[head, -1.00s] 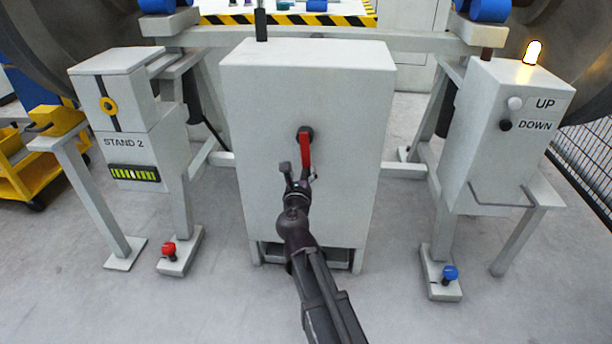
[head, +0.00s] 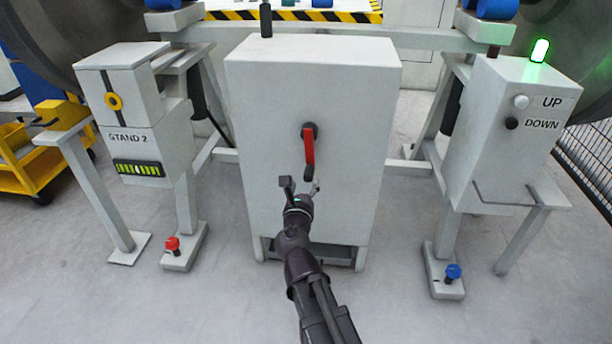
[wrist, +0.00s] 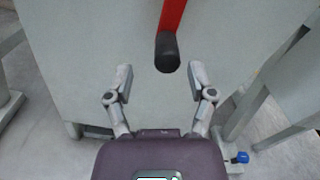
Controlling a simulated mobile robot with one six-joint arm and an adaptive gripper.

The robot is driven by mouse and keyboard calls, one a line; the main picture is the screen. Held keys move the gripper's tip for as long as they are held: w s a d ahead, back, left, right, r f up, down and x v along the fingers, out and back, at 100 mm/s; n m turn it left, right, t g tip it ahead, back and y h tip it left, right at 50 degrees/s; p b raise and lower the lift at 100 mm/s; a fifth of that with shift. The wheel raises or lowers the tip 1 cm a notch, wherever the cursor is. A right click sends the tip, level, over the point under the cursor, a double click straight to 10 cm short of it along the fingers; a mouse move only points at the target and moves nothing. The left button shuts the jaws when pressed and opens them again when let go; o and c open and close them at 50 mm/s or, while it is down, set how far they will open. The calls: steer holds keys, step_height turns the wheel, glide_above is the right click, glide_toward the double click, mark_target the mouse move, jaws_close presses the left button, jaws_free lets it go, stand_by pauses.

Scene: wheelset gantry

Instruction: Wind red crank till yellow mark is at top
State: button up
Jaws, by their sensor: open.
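The red crank (head: 309,150) hangs from a dark hub on the front of the grey cabinet (head: 260,110). Its arm points almost straight down and ends in a black handle (head: 308,173). In the wrist view the red arm (wrist: 171,16) and black handle (wrist: 167,52) are beyond the fingertips, roughly midway between them. My gripper (head: 300,187) is open and empty, just below the handle and apart from it. It also shows in the wrist view (wrist: 160,78). I cannot tell a separate yellow mark on the crank.
A control box (head: 505,145) with UP and DOWN knobs stands at right, its lamp (head: 540,50) green. The STAND 2 box (head: 150,150) is at left. Red (head: 172,244) and blue (head: 453,272) knobs sit on low feet. The floor in front is clear.

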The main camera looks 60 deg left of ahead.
steer(key=v, duration=0.5)
steer(key=shift+s+d, duration=0.25)
steer(key=shift+d, duration=0.05)
